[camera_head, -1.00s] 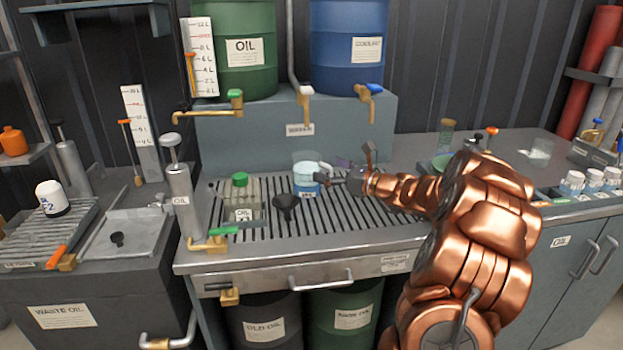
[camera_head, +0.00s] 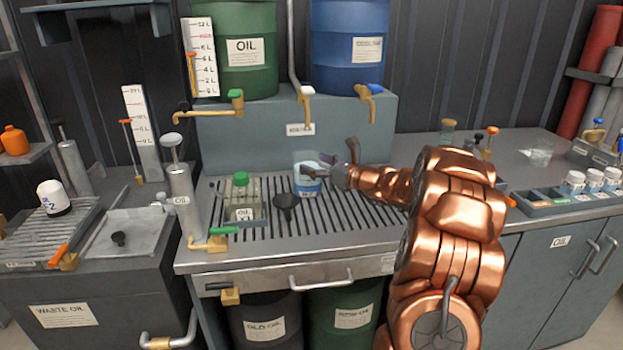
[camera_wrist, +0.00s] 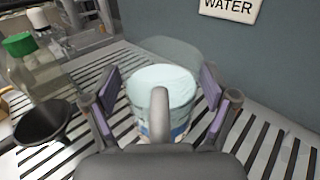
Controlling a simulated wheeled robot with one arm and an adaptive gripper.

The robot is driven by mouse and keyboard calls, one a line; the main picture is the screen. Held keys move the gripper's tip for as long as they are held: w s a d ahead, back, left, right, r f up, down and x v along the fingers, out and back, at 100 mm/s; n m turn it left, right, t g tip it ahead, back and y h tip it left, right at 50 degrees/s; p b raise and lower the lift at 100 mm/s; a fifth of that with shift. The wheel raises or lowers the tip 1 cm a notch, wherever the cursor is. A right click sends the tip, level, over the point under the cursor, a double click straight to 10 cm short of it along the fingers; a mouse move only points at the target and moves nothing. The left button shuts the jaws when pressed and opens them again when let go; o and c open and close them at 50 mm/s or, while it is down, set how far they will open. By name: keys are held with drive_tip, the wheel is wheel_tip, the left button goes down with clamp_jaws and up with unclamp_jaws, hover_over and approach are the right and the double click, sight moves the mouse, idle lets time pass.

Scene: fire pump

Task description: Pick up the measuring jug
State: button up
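The measuring jug (camera_head: 308,184) appears to be the clear vessel with pale blue contents and a blue-and-white label, standing on the slatted drain grate (camera_head: 345,215). In the wrist view the jug (camera_wrist: 160,88) is upright in the middle, with a clear rim or spout behind it. My gripper (camera_head: 334,167) is at the jug's right side in the head view. In the wrist view my gripper (camera_wrist: 160,97) is open, with one finger on each side of the jug and visible gaps. A grey upright bar in front hides part of the jug; I cannot tell whether it is its handle.
A dark funnel (camera_head: 286,202) and a green-capped clear bottle (camera_head: 243,198) stand left of the jug. Brass taps (camera_head: 306,100) hang above the back ledge. The front of the grate is clear.

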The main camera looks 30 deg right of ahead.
drive_tip(key=c, duration=0.9)
drive_tip(key=shift+r, duration=0.1)
